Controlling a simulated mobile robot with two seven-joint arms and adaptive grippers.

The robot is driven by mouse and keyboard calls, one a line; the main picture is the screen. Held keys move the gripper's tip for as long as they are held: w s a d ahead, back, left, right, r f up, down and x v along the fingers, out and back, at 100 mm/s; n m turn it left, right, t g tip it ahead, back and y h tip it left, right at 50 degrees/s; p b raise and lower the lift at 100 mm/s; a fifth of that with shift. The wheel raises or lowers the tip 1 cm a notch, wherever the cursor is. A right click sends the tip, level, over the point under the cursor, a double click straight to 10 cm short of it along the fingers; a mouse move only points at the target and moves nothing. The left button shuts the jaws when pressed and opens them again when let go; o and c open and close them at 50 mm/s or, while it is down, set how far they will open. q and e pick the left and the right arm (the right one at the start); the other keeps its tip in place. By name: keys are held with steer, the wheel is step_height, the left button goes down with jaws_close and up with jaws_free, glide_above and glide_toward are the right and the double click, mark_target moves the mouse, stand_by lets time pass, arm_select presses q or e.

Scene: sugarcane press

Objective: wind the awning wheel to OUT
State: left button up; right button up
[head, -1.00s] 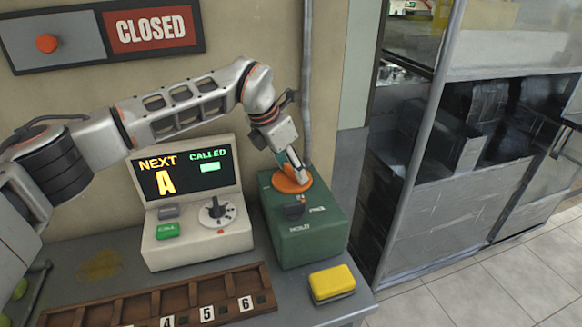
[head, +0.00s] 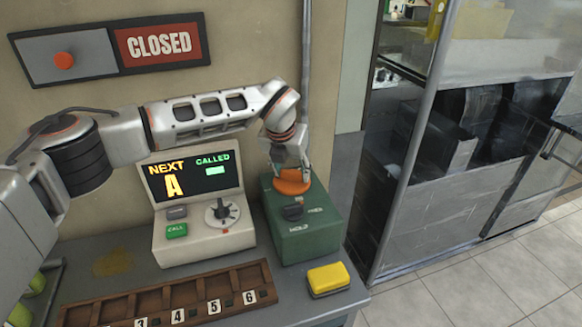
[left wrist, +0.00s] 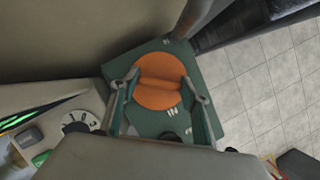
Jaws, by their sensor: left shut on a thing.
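An orange round wheel (head: 292,187) with a raised grip bar across it sits on top of a green box (head: 310,245) at the right of the counter. In the left wrist view the wheel (left wrist: 160,97) lies between my two fingers, with small white lettering beside it that looks like "IN". My left gripper (head: 291,172) is down at the wheel from above and shut on its grip bar; its fingertips (left wrist: 161,86) stand at the two ends of the bar. No OUT label can be read. My right gripper is out of view.
A black switch (head: 291,212) is on the green box's front. A cream console (head: 200,243) with a screen, dial and green button stands left of it. A yellow block (head: 328,280) and a numbered wooden rack (head: 180,292) lie in front. A grey pipe (head: 305,90) rises behind.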

arm_select(q)
steer(key=n+y, duration=0.1)
steer(key=n, duration=0.2)
steer(key=shift+d+n, duration=0.1)
steer(key=shift+n, duration=0.3)
steer(key=shift+n+y, duration=0.9)
steer(key=shift+n, duration=0.9)
steer(key=o, duration=1.1)
steer(key=shift+r, duration=0.1)
steer(key=v, duration=1.2)
steer(key=shift+s, duration=0.1)
